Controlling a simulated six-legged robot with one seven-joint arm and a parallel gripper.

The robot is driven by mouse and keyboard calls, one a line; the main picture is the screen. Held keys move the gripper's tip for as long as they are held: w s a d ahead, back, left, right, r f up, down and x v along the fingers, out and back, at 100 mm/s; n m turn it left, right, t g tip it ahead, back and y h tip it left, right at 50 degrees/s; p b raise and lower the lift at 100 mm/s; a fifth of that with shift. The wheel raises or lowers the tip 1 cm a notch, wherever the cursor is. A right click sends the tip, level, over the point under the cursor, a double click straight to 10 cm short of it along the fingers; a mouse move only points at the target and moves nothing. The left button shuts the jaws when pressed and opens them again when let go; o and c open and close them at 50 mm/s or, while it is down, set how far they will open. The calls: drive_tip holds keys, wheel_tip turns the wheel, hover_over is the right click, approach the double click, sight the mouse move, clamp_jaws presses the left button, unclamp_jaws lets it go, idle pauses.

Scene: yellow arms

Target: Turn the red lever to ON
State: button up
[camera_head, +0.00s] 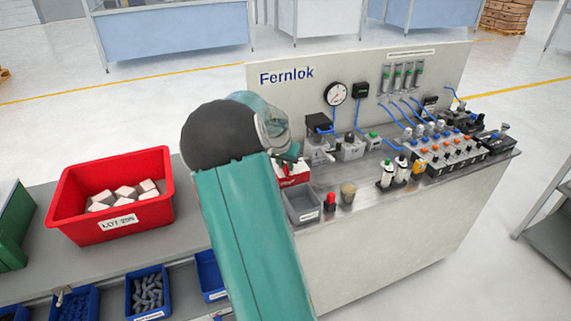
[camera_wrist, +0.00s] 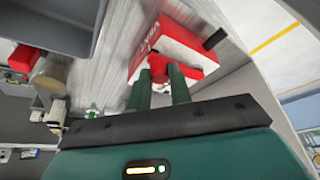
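The red lever (camera_wrist: 158,66) shows in the wrist view on a red and white box (camera_wrist: 185,42) with lettering on its face. My gripper (camera_wrist: 159,72) has its two green fingers on either side of the lever. The red part fills the gap between the fingertips, so the gripper looks shut on it. In the head view the red and white box (camera_head: 290,174) is partly hidden behind my arm, and the lever cannot be made out there. An ON mark cannot be read in either view.
A grey bin (camera_head: 304,204), a red knobbed item (camera_head: 330,202) and a tan cup (camera_head: 348,193) stand beside the box. The Fernlok panel (camera_head: 300,92) rises behind. A red crate (camera_head: 108,222) with pale blocks is at left. Fittings fill the bench's right side.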

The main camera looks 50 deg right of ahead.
clamp_jaws()
drive_tip(key=shift+s, duration=0.1)
drive_tip(key=shift+s+d+n+t, duration=0.25)
drive_tip(key=shift+d+n, duration=0.2)
drive_tip(key=shift+n, duration=0.25)
drive_tip(key=shift+s+d+n+t, duration=0.25)
drive_tip(key=shift+d+n, duration=0.2)
drive_tip(key=shift+n, duration=0.25)
drive_tip(key=d+n, duration=0.1)
drive_tip(key=n+y, duration=0.1)
drive_tip(key=shift+s+d+n+t, duration=0.2)
drive_tip(key=shift+d+n+t, duration=0.1)
drive_tip(key=shift+d+t, duration=0.1)
drive_tip(key=d+n, duration=0.1)
drive_tip(key=n, duration=0.1)
drive_tip(key=shift+d+n+t+y, duration=0.3)
drive_tip(key=shift+d+n+y, duration=0.1)
drive_tip(key=shift+w+d+n+t+y, duration=0.3)
drive_tip(key=shift+d+n, duration=0.3)
drive_tip(key=shift+n, duration=0.4)
drive_tip(key=shift+w+d+n+t+y, duration=0.15)
drive_tip(key=shift+d+n+y, duration=0.35)
drive_tip(key=shift+n, duration=0.5)
